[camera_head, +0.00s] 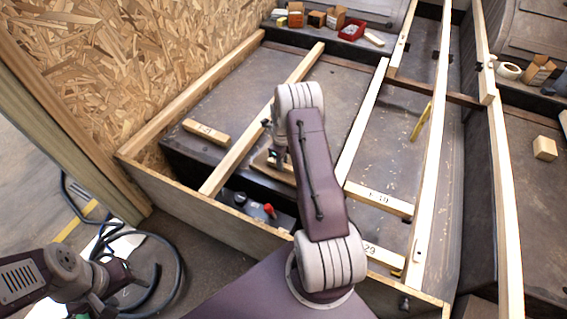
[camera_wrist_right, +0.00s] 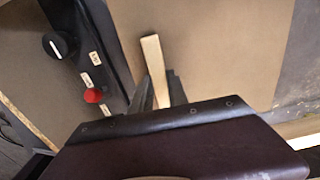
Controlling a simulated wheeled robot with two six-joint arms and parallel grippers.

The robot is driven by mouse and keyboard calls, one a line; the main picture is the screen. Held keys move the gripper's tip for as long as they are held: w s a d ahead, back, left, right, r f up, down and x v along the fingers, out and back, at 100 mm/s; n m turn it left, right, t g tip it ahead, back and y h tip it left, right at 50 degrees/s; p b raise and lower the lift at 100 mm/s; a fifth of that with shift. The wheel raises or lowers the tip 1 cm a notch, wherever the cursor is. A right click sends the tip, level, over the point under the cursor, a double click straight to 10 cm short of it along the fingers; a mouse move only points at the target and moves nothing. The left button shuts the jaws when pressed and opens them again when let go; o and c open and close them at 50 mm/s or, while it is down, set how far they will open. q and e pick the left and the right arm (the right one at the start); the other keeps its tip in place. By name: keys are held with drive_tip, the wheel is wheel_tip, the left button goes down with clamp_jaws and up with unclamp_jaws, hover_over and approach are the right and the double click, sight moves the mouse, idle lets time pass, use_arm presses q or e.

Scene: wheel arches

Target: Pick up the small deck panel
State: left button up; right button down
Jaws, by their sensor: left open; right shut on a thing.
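The small deck panel (camera_wrist_right: 220,45) is a flat tan board with a pale wooden strip (camera_wrist_right: 155,68) standing out between my right gripper's fingers in the right wrist view. My right gripper (camera_wrist_right: 160,90) is shut on this strip. In the head view my right arm hides most of the panel; a tan edge (camera_head: 260,161) shows beneath the right gripper (camera_head: 275,158). I cannot tell whether the panel is lifted or resting. My left gripper (camera_head: 128,280) is open and empty at the lower left, well away from the panel.
A dark box with a red knob (camera_head: 269,209) sits close to the panel. Wooden battens (camera_head: 362,120) frame the bays. A labelled block (camera_head: 206,132) lies on the grey deck. Black cables (camera_head: 175,275) lie near my left gripper. Small boxes and a red tray (camera_head: 351,30) stand at the back.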

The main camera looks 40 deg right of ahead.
wheel_tip(320, 180, up, 3)
drive_tip(key=shift+s+d+r+p, duration=0.1)
drive_tip(key=shift+r+p, duration=0.05)
drive_tip(key=shift+p, duration=0.55)
drive_tip(key=s+d+r+p, duration=0.1)
drive_tip(key=s+r+p, duration=0.3)
drive_tip(key=s, duration=0.7)
wheel_tip(320, 180, up, 2)
drive_tip(key=shift+d+r, duration=0.1)
drive_tip(key=shift+d, duration=0.3)
drive_tip(key=shift+s, duration=0.15)
